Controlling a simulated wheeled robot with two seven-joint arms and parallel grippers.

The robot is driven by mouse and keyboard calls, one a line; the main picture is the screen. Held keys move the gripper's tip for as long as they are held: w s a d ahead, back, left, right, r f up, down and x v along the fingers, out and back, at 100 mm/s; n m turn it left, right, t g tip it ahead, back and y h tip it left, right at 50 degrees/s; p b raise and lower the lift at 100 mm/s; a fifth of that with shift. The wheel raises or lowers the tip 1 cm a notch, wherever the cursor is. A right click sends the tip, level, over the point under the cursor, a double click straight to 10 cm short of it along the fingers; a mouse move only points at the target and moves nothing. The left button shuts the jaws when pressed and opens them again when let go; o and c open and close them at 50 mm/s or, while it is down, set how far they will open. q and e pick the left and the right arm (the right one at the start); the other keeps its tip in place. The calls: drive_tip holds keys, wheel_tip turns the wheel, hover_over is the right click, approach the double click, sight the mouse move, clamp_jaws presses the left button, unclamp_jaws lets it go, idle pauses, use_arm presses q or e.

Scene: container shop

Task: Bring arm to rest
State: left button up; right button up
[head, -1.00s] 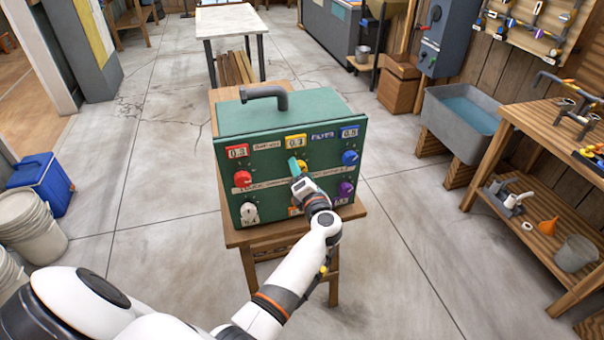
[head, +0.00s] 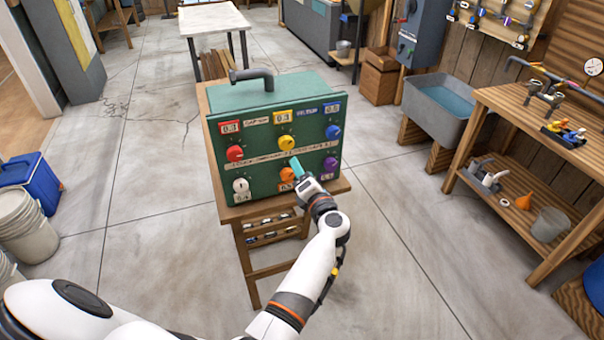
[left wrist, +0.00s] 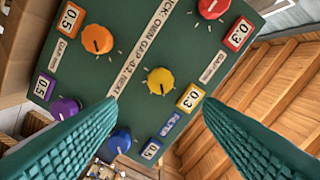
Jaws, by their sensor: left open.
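My left gripper (head: 297,168) is in front of the lower middle of a green box's face, near the orange knob. In the left wrist view its two teal fingers (left wrist: 160,135) are spread apart with nothing between them. My right gripper is not visible.
The wooden stand (head: 236,212) bears the box. A blue cooler (head: 35,183) and white buckets (head: 25,222) stand at the left. A grey sink (head: 437,100) and a wooden workbench (head: 540,125) stand at the right. The floor between is open.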

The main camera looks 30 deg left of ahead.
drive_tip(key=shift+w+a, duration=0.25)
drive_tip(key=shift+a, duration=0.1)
use_arm(q)
drive_tip(key=shift+f, duration=0.1)
